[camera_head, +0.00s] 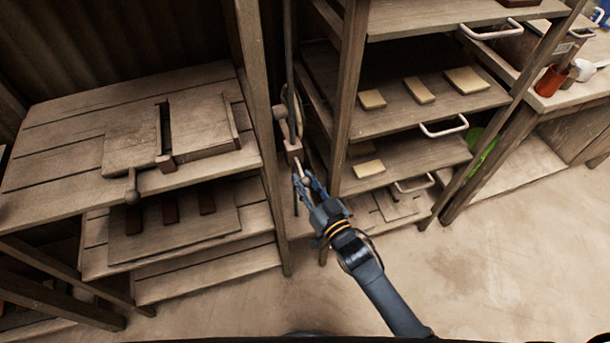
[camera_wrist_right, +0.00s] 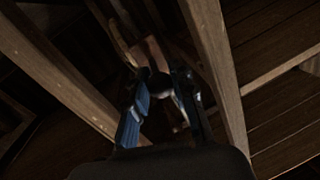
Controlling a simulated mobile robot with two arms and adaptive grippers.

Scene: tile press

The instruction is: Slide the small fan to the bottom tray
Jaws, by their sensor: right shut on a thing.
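I cannot make out a small fan in either view. My right gripper (camera_head: 302,178) is in the gap between the left table and the shelf rack. Its blue fingers (camera_wrist_right: 161,98) are shut around a dark rounded knob (camera_wrist_right: 160,84), which seems to be the end of a lever. A brownish block (camera_head: 293,150) on an upright rod is just above the fingers. The bottom tray (camera_head: 425,206) of the rack, with a white handle (camera_head: 415,187), is to the right of the gripper. My left gripper is not in view.
Wooden rack posts (camera_head: 349,90) stand close to the gripper. Upper trays (camera_head: 380,118) hold several pale tiles. The floor (camera_head: 480,270) at the lower right is clear.

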